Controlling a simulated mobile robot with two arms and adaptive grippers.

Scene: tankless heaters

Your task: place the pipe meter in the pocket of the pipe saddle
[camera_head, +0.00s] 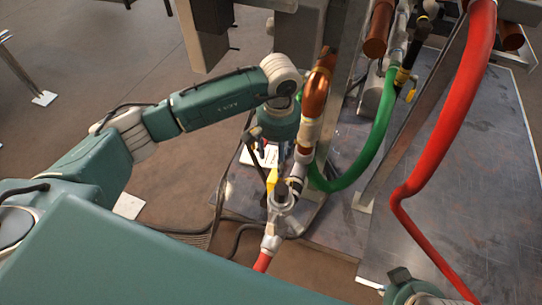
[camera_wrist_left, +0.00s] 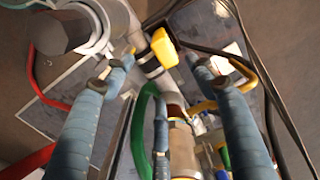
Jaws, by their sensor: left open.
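My left gripper (camera_head: 275,165) points down at the pipework in the head view. In the left wrist view its two blue fingers (camera_wrist_left: 163,65) are spread apart, with a yellow lever (camera_wrist_left: 162,47) showing between their tips. I cannot tell whether they touch it. A dark grey cylinder (camera_wrist_left: 58,32) sits by a whitish ring-shaped fitting (camera_wrist_left: 118,18) on the pipe, left of the fingers. I cannot say for sure which part is the pipe meter or the pipe saddle, or make out a pocket. My right gripper is not seen; only part of my right arm shows at the bottom right.
A copper and white pipe (camera_head: 314,95) stands just right of the gripper. A green hose (camera_head: 375,150) and a thick red hose (camera_head: 455,110) curve farther right, beside a slanted metal post (camera_head: 415,115). A metal plate (camera_head: 455,220) covers the floor there. Dark cables lie near the gripper.

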